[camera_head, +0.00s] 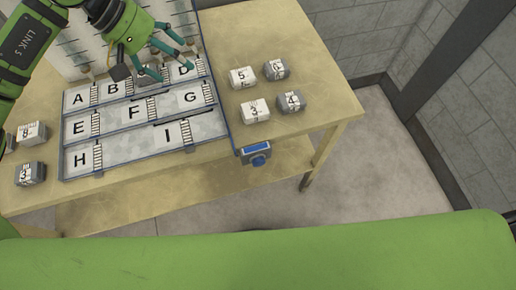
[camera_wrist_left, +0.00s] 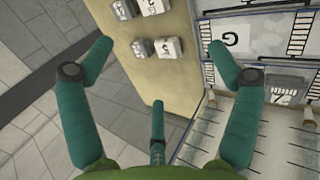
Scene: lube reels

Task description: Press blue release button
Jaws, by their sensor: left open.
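A blue release button (camera_head: 259,161) sticks out below a small blue-and-grey box (camera_head: 255,148) at the front right corner of the lettered panel (camera_head: 150,142), by the table's front edge. The button is not visible in the left wrist view. My left gripper (camera_head: 173,60) is over the panel's back row, near the letter D, behind and to the left of the button and apart from it. Its teal fingers are spread and empty, as the left wrist view (camera_wrist_left: 160,66) also shows. My right gripper is not in view.
Several numbered blocks (camera_head: 255,111) stand on the wooden table (camera_head: 325,105) right of the panel. More blocks (camera_head: 30,174) stand on the left. A numbered block (camera_wrist_left: 287,91) lies in the panel's back row. Space in front of the button is clear above a lower shelf (camera_head: 160,200).

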